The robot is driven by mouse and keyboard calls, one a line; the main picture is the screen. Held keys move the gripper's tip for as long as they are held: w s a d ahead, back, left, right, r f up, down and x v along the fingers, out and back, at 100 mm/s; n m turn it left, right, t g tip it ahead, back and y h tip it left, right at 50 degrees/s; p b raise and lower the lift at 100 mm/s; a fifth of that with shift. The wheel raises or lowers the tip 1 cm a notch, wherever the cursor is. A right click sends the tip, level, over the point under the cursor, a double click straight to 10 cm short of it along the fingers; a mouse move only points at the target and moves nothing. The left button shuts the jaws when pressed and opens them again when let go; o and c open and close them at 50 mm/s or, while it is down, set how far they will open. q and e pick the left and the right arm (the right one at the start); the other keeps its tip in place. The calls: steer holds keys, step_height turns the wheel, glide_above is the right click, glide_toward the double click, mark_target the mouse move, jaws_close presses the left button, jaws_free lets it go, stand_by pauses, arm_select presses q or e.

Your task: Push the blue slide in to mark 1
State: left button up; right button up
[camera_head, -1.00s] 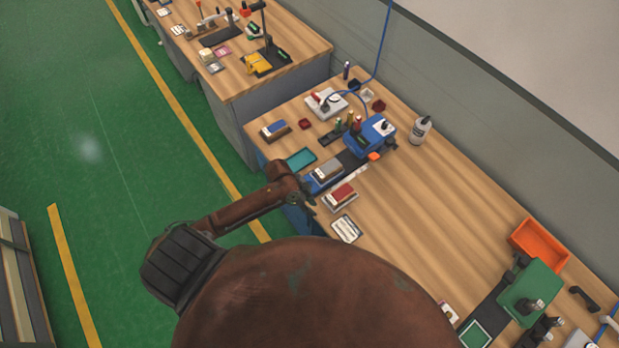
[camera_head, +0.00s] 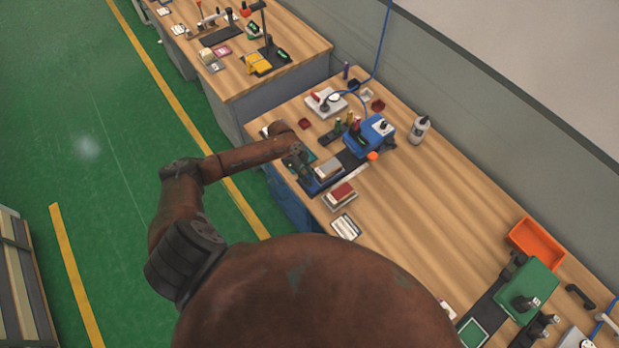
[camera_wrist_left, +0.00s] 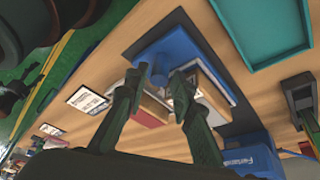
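The blue slide (camera_head: 313,187) lies at the front edge of the bench and carries a grey-topped block (camera_head: 328,167). It also shows in the left wrist view (camera_wrist_left: 185,45), with a blue knob-like part close to my fingertips. The blue machine (camera_head: 369,137) stands behind it on a dark base. A pale strip (camera_head: 356,173) lies beside the base; any marks on it are too small to read. My left gripper (camera_head: 303,165) is at the slide's front end. In the left wrist view its two fingers (camera_wrist_left: 161,78) are apart; contact with the slide cannot be told.
A red-topped block (camera_head: 341,194) and a white card (camera_head: 346,227) lie to the right of the slide. A teal tray (camera_wrist_left: 262,30) lies on its other side. A grey bottle (camera_head: 419,130) stands behind. The bench's middle right is clear.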

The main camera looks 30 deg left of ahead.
arm_select(q)
steer(key=shift+d+f, duration=0.25)
steer(key=shift+f, duration=0.4)
steer(key=shift+c, duration=0.7)
steer(key=c, duration=0.5)
steer(key=shift+w, duration=0.1)
